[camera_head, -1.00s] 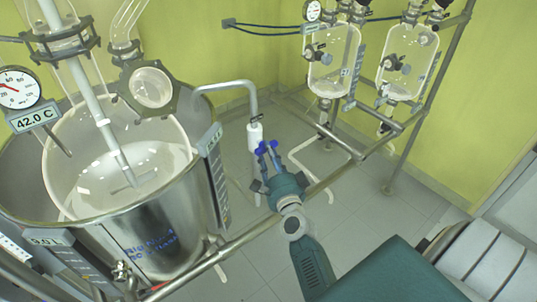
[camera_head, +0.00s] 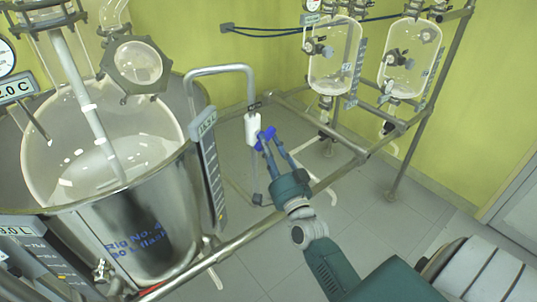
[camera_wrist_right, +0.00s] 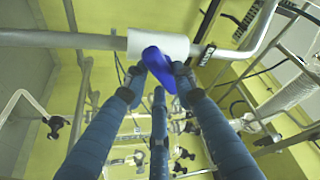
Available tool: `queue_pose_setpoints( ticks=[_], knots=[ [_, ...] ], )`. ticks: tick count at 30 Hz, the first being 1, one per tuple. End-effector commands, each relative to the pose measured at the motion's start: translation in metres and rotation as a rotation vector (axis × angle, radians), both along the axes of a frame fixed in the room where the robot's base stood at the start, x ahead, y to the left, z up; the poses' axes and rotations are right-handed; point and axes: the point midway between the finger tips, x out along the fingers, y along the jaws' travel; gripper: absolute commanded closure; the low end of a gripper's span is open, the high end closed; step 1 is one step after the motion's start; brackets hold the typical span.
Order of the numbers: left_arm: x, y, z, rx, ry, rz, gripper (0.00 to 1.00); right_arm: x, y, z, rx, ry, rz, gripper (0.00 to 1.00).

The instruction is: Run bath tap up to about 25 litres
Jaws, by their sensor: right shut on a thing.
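The bath tap is a grey pipe (camera_head: 222,70) that bends over the rim of the steel bath (camera_head: 150,230), with a white body (camera_head: 253,128) on its upright part. A blue handle (camera_head: 270,133) sits beside the white body. My right gripper (camera_head: 267,146) is shut on this handle; the right wrist view shows the blue handle (camera_wrist_right: 154,60) between its fingertips, in front of the white body (camera_wrist_right: 160,44). A small display (camera_head: 207,121) and a level scale (camera_head: 213,165) are on the bath's right side; its digits are too small to read surely. My left gripper is not in view.
A glass reactor vessel (camera_head: 55,150) stands inside the bath. Two glass vessels (camera_head: 335,65) (camera_head: 408,60) hang on a frame at the back right. Grey floor (camera_head: 390,230) lies open at the right.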

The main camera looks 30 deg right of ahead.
Motion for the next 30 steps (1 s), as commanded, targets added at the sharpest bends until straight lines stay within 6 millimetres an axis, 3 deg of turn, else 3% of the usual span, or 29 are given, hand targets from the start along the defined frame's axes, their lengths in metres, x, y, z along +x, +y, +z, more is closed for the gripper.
queue_pose_setpoints(
  ticks=[1, 12, 21, 30],
  knots=[
    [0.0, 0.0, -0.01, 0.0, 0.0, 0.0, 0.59, 0.0, -0.001, -0.006, -0.051, -0.002, 0.002, 1.0],
    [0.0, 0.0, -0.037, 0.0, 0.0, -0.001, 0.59, 0.001, -0.004, -0.005, -0.388, -0.026, 0.003, 1.0],
    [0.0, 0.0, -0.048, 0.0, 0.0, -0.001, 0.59, 0.001, -0.007, -0.003, -0.588, -0.042, 0.001, 1.0],
    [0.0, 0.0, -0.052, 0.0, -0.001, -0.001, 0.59, 0.001, -0.007, -0.002, -0.678, -0.049, 0.001, 1.0]
  ],
)
